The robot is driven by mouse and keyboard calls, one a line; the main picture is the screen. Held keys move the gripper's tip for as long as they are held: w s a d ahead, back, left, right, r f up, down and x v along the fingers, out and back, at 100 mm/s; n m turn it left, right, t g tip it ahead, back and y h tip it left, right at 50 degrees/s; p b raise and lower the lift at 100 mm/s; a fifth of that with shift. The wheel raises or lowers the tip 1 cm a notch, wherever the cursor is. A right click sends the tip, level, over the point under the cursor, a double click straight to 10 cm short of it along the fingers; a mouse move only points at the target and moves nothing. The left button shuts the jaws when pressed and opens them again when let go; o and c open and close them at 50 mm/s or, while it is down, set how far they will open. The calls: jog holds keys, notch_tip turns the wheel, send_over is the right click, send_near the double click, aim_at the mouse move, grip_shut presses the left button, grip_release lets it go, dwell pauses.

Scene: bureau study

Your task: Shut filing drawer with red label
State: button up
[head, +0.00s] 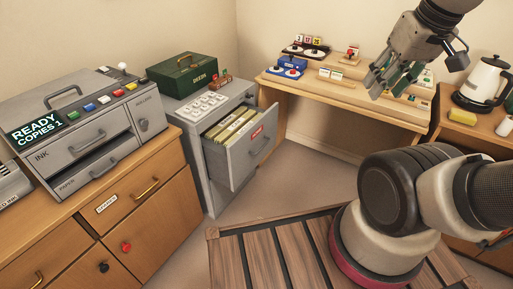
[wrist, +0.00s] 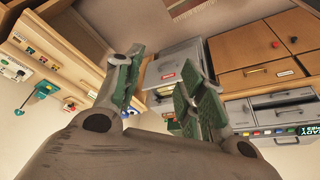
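The filing drawer with the red label (head: 268,147) is pulled out of the grey cabinet (head: 207,180) and shows several tan folders inside. The red label (head: 257,132) is on its front, above a grey pull handle. In the wrist view the drawer front (wrist: 170,75) shows between my fingers, beyond them. My gripper (head: 392,82) is at the upper right of the head view, raised and well apart from the drawer. In the wrist view my gripper (wrist: 158,88) has its green-padded fingers spread, with nothing between them.
A grey copier (head: 90,130) stands on a wooden cabinet at left. A green box (head: 183,75) sits on the filing cabinet. A wooden desk (head: 345,112) with small devices stands at the back. A slatted wooden platform (head: 262,258) is in front; floor before the drawer is clear.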

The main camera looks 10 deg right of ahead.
jog(key=c, duration=0.3)
jog(key=shift+d+f, duration=0.1)
jog(key=shift+f, duration=0.25)
jog(key=c, duration=0.4)
jog(key=f+g, duration=0.1)
jog(key=f, duration=0.1)
jog(key=w+f+g, duration=0.1)
jog(key=f, duration=0.1)
jog(key=w+f+g, duration=0.1)
jog(key=shift+f+m+g, duration=0.3)
jog(key=shift+f+m, duration=0.1)
grip_shut()
jog(key=w+a+f+m+g+y, duration=0.2)
jog(key=a+f, duration=0.1)
jog(key=f, duration=0.2)
jog(key=m+t+y, duration=0.4)
jog(key=m+t, duration=0.4)
jog(key=m, duration=1.6)
send_near(237, 149)
notch_tip(237, 149, down, 3)
jog(key=d, duration=0.1)
jog(key=shift+w+a+f, duration=0.1)
jog(key=shift+w+a, duration=1.25)
